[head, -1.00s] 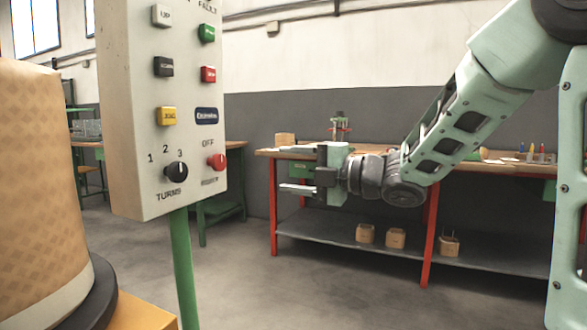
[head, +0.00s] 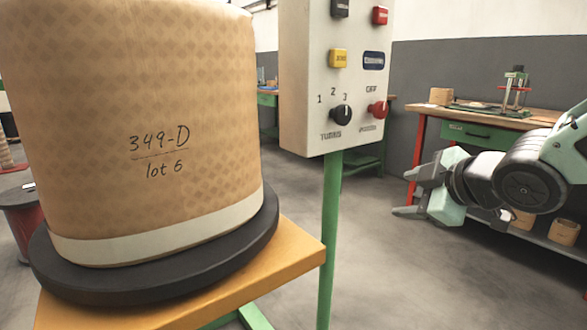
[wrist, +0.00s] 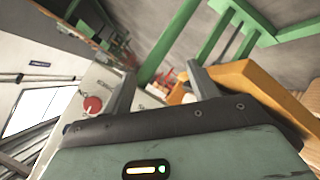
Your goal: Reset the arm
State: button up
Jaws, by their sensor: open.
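My gripper (head: 408,193) is at the right of the head view, pointing left. Its fingers are apart with nothing between them. My arm comes in from the right edge. In the wrist view my gripper (wrist: 158,84) also shows two separated fingers with no object held. The control box (wrist: 97,98) with a red knob shows behind the left finger there, and an orange surface (wrist: 250,88) shows at the right.
A large tan coil (head: 120,100) marked "349-D lot 6" stands on a black disc (head: 110,285) on an orange stand (head: 285,255). The control box (head: 300,90) stands on a green post (head: 328,240). A workbench (head: 425,105) is behind my gripper. Open floor shows between post and bench.

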jog(key=s+a+f+m+g+h, duration=0.15)
jog(key=s+f+g, duration=0.25)
jog(key=s, duration=0.5)
jog(key=s+a+f+m+g+h, duration=0.1)
jog(key=s+a+f+m+g, duration=0.25)
jog(key=s, duration=0.55)
jog(key=s+a+f+m+g+h, duration=0.15)
jog(key=s+f+g, duration=0.25)
jog(key=s, duration=0.5)
notch_tip(320, 180, up, 32)
jog(key=p, duration=3.2)
jog(key=shift+w+a, duration=0.25)
jog(key=shift+a, duration=0.05)
jog(key=shift+m+t, duration=0.25)
